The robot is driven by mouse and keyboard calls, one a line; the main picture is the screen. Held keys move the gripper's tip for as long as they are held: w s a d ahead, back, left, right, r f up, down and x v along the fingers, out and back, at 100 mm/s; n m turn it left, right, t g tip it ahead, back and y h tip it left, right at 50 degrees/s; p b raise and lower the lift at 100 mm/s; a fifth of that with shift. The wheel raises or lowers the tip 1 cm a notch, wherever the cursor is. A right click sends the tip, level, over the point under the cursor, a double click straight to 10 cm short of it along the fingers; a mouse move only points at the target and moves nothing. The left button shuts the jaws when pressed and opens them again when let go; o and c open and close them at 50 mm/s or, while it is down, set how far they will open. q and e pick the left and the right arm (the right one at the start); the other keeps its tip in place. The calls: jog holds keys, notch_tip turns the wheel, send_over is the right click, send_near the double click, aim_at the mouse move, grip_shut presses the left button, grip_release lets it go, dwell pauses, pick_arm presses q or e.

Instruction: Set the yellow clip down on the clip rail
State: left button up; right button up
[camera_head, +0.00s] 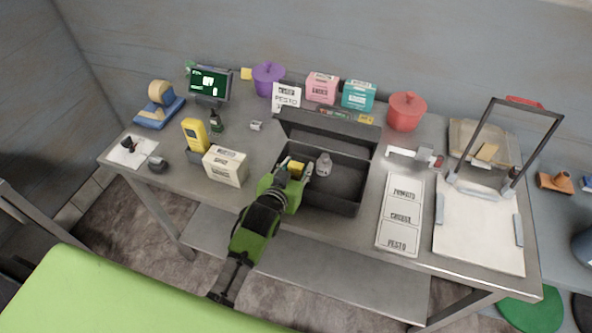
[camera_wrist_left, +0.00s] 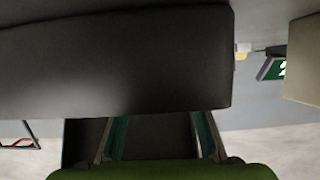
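In the left wrist view the two fingers (camera_wrist_left: 160,138) lean inward. A white bar with a red piece (camera_head: 413,157) lies right of the box. I cannot tell which is the clip rail. My right gripper is not in view.
The dark box (camera_head: 333,204) holds a grey weight-like piece (camera_head: 324,165). A cream carton (camera_head: 225,167) stands close left of my gripper. A label card (camera_head: 400,215) and a white board with a tall handle (camera_head: 480,235) lie to the right. Jars and small boxes line the back.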

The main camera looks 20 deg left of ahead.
pick_arm(q)
jog(key=c, duration=0.7)
